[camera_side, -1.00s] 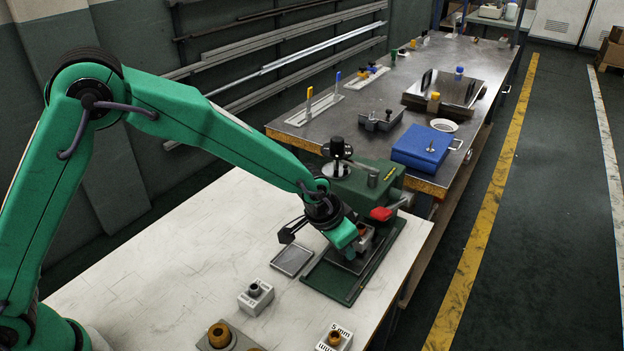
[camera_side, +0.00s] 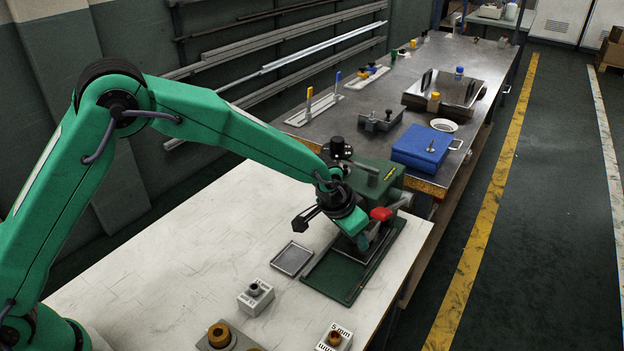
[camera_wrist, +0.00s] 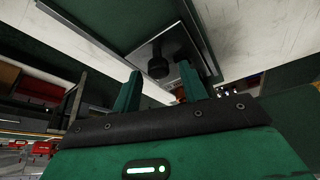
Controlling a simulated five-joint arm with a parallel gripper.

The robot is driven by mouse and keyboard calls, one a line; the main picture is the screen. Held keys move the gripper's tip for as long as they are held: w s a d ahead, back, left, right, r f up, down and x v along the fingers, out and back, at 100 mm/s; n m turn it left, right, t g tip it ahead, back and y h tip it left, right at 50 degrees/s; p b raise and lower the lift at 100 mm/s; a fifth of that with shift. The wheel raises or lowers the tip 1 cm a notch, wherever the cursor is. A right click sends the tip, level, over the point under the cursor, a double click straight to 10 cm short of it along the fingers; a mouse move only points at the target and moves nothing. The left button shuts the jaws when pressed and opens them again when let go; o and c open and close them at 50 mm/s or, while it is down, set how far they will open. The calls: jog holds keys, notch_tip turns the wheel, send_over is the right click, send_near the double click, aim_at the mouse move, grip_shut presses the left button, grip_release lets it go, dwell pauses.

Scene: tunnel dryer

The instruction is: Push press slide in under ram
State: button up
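The green press (camera_side: 375,180) with a red handle (camera_side: 380,213) stands at the back edge of the white table. Its green base (camera_side: 338,278) reaches toward the front, and the near stretch of it is bare. My gripper (camera_side: 362,242) points down over the base, close to the press front, and hides the slide and ram area in the side view. In the wrist view my gripper (camera_wrist: 158,88) has its fingers apart with nothing clearly between them. Beyond the fingertips a dark cylinder (camera_wrist: 158,66) shows against a grey metal plate (camera_wrist: 145,50); I cannot tell whether they touch.
A dark flat tray (camera_side: 292,258) lies left of the base. A white block with a bushing (camera_side: 255,298), a 5 mm block (camera_side: 334,339) and a grey holder with brown rings (camera_side: 218,337) stand at the front. Left of these, the white table (camera_side: 190,255) is clear.

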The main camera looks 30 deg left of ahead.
jog(key=shift+s+a+r, duration=0.1)
jog(key=shift+s, duration=0.05)
jog(key=v, duration=0.7)
jog(key=shift+r, duration=0.3)
dwell(0.5)
jog(key=s+a+r+n, duration=0.2)
jog(key=s+a+r, duration=1.05)
jog(key=a, duration=0.25)
jog(key=s+a+n+y, duration=0.1)
jog(key=s+a, duration=0.3)
jog(key=s, duration=0.4)
jog(key=s+a+n+t+y, duration=0.1)
jog(key=s+a, duration=0.4)
jog(key=s, duration=0.2)
jog(key=shift+s+r+n, duration=0.2)
jog(key=shift+s+n, duration=0.1)
jog(key=shift+s, duration=0.05)
